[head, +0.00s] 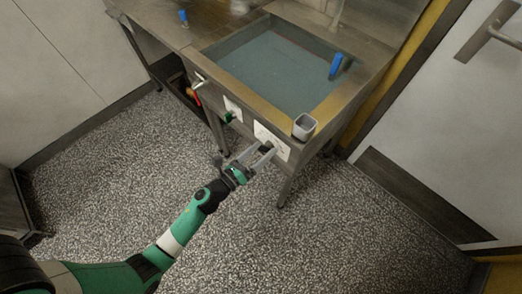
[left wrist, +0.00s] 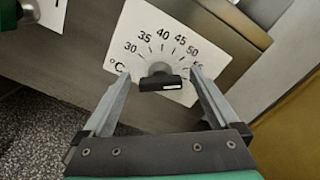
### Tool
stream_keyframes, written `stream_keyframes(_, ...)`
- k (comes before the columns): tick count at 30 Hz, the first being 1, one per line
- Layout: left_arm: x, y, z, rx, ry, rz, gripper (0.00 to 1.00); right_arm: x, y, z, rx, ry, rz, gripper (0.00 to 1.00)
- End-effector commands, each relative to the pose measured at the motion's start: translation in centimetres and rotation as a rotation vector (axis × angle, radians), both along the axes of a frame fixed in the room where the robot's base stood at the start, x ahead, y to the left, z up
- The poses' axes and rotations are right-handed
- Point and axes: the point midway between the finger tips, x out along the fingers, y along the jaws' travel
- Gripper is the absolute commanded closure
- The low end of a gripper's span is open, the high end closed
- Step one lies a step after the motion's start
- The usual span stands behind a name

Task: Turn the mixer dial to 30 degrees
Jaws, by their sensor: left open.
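The mixer dial is a knob with a black bar grip (left wrist: 161,83) on a white plate (left wrist: 136,29) marked °C, with numbers from 30 at the left through 40 at the top to the 50s at the right. The bar lies nearly level in the left wrist view, with a white mark toward its right part. In the head view, the white plate (head: 284,150) is on the front of the steel sink unit. My left gripper (head: 264,150) is open, its fingers on either side of the knob in the left wrist view (left wrist: 160,74), apart from the bar. My right gripper is not in view.
A small grey cup (head: 304,126) stands on the sink rim above the dial. A green knob (head: 229,117) and a red handle (head: 197,97) are further left on the front. The blue-grey basin (head: 232,45) is behind. The speckled floor (head: 330,230) is clear.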

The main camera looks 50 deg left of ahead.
Motion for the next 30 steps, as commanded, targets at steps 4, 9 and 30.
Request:
stream_keyframes(4,-0.04,0.01,-0.01,0.000,0.000,0.000,0.16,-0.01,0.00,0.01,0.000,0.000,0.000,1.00)
stream_keyframes(9,-0.05,0.01,-0.01,0.000,0.000,0.000,0.46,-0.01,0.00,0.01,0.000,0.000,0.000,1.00)
stream_keyframes(30,-0.07,0.06,-0.03,-0.095,-0.004,0.001,0.91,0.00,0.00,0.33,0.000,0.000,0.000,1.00)
